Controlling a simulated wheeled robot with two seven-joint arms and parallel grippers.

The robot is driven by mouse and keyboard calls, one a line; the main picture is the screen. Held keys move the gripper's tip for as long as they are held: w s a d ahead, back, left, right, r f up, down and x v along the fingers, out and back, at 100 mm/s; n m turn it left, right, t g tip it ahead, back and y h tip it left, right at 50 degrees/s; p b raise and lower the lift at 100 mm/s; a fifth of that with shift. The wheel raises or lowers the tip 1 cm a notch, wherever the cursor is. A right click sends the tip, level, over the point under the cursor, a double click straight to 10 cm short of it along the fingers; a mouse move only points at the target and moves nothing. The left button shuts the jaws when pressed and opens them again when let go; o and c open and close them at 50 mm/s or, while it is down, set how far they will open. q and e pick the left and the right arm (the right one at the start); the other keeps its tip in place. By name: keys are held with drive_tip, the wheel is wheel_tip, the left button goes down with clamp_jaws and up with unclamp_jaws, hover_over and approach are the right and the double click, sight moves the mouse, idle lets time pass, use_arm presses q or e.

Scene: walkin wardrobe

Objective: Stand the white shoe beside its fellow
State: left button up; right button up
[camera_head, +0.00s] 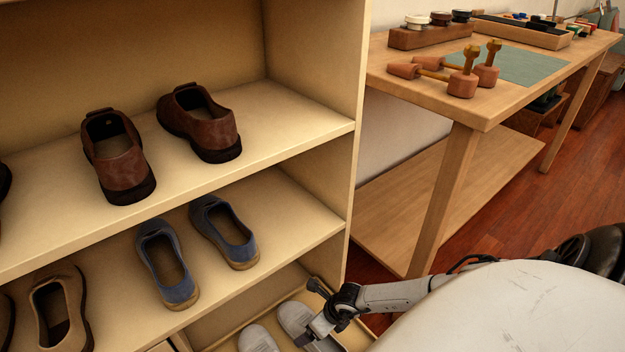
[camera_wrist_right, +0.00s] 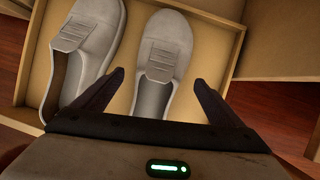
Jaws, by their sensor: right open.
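Two pale white-grey shoes are in a wooden tray at the bottom of the shelf. In the right wrist view, one shoe (camera_wrist_right: 166,48) has its toe toward the top and its opening between my fingers. The other shoe (camera_wrist_right: 88,40) lies to its left, slightly angled, by the tray's left wall. In the head view they show as a left shoe (camera_head: 258,339) and a right shoe (camera_head: 296,319), partly cut off or covered by my gripper. My right gripper (camera_wrist_right: 159,78) is open over the right-hand shoe's heel end; contact cannot be told. My left gripper is out of view.
The tray (camera_wrist_right: 226,66) has raised walls close around the shoes. Shelf boards above hold blue shoes (camera_head: 168,264) and brown shoes (camera_head: 118,158). The shelf's upright side (camera_head: 358,150) stands near my arm. A wooden table (camera_head: 480,112) is to the right.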

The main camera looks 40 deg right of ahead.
use_arm(q)
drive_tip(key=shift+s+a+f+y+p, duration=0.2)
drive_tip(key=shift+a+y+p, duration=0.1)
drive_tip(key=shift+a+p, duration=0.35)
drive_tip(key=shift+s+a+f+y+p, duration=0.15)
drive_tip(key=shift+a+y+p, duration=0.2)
drive_tip(key=shift+p, duration=0.45)
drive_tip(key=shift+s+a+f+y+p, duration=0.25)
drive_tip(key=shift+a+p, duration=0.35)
drive_tip(key=shift+p, duration=0.15)
use_arm(e)
drive_tip(key=v, duration=0.8)
drive_tip(key=shift+r, duration=0.2)
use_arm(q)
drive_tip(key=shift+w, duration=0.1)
